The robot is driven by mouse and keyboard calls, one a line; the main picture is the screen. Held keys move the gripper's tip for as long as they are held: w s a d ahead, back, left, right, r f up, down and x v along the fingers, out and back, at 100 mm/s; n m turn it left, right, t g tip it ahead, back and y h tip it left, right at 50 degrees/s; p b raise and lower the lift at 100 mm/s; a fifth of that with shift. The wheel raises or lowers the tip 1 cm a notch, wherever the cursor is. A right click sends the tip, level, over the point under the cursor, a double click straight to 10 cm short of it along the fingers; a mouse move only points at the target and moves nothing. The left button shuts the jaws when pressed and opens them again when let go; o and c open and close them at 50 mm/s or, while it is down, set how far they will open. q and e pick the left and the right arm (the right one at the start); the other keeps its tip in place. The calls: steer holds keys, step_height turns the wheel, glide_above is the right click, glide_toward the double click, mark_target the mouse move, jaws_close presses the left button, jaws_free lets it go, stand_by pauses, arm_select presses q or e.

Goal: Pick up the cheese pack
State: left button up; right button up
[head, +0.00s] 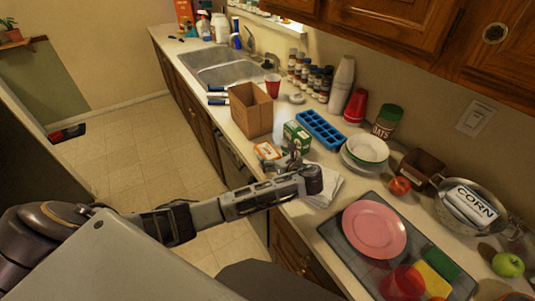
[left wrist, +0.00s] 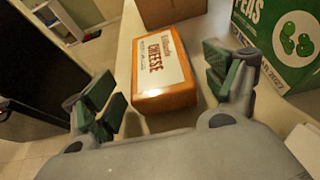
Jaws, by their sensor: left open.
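The cheese pack (left wrist: 162,75) is an orange block with a white label reading "CHEESE". It lies on the counter, and in the head view the cheese pack (head: 267,151) is partly hidden by my left gripper. My left gripper (head: 290,163) is over the counter at the pack's near side. In the left wrist view my left gripper (left wrist: 168,92) is open, with one green-padded finger on each side of the pack. I see no clear contact between the pads and the pack. My right gripper is not in view.
A green peas box (head: 297,138) stands close to the right of the pack. A cardboard box (head: 251,110) stands behind it. A blue ice tray (head: 321,130), a white cloth (head: 325,188) and a pink plate (head: 374,229) are to the right. The counter's front edge is close by.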

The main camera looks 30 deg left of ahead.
mark_target(272, 156)
arm_select(q)
steer(key=shift+w+a+f, duration=0.2)
steer(key=shift+a, duration=0.1)
steer(key=c, duration=1.2)
steer(key=shift+r, duration=0.15)
steer(key=shift+c, duration=0.2)
steer(key=shift+r, duration=4.95)
